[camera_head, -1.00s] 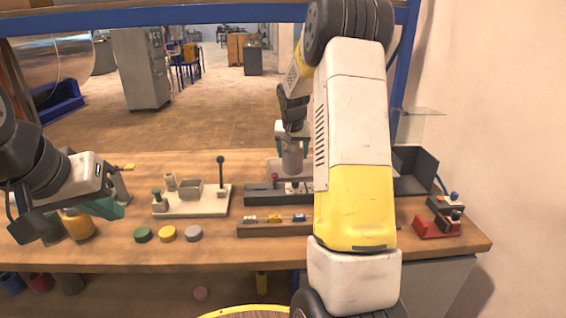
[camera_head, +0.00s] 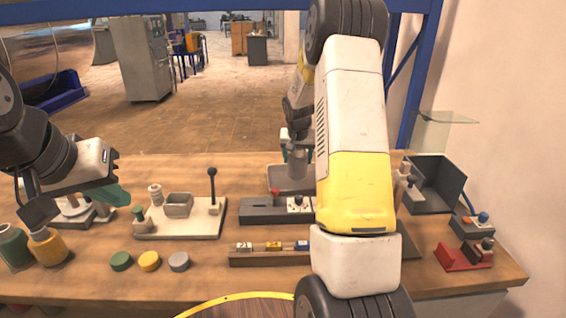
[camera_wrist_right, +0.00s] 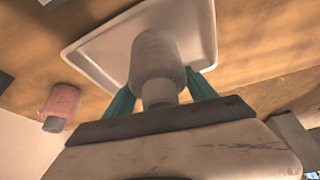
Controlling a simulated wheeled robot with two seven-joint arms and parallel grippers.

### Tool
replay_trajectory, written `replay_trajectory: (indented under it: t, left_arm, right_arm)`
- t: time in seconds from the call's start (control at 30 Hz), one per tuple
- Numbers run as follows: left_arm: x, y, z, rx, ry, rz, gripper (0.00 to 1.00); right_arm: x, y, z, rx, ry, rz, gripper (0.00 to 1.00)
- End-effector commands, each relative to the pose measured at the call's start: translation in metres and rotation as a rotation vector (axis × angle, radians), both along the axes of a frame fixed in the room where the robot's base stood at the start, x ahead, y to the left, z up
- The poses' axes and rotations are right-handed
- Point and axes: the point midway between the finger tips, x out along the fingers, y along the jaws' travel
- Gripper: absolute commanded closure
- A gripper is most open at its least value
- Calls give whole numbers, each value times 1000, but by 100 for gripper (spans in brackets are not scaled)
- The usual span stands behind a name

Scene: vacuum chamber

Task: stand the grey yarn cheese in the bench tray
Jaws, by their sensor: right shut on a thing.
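The grey yarn cheese (camera_head: 297,165) is upright in my right gripper (camera_head: 298,150), which is shut on it. In the right wrist view the cheese (camera_wrist_right: 157,58) sits between the two teal fingers (camera_wrist_right: 160,96), its narrow end towards the gripper. The light bench tray (camera_head: 275,183) is behind and below the cheese in the head view. Its rim (camera_wrist_right: 88,62) surrounds the far end of the cheese in the wrist view. I cannot tell whether the cheese touches the tray floor. My left gripper (camera_head: 115,194) is over the left of the bench; its finger gap is unclear.
A pinkish-red cheese (camera_wrist_right: 61,101) stands outside the tray in the wrist view. A dark switch block (camera_head: 262,211) is just in front of the tray. A white fixture board (camera_head: 205,228) stands left. A dark open box (camera_head: 437,186) is at right. My right arm hides the bench centre-right.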

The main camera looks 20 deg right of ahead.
Motion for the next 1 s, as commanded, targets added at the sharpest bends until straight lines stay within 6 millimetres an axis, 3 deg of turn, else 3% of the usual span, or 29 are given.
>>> replay_trajectory:
  t: [0.3,0.67,0.7,0.8,1.0]
  left_arm:
    - [0,0,0,0,0,0,100]
    - [0,0,0,0,0,0,100]
    - [0,0,0,0,0,0,100]
    - [0,0,0,0,0,0,100]
    - [0,0,0,0,0,0,100]
  right_arm:
    - [-1,0,-37,0,2,0,82]
    - [0,0,-41,0,0,0,82]
    - [0,0,-40,0,0,0,27]
    - [0,0,-40,0,1,0,13]
    - [0,0,-40,0,1,0,13]
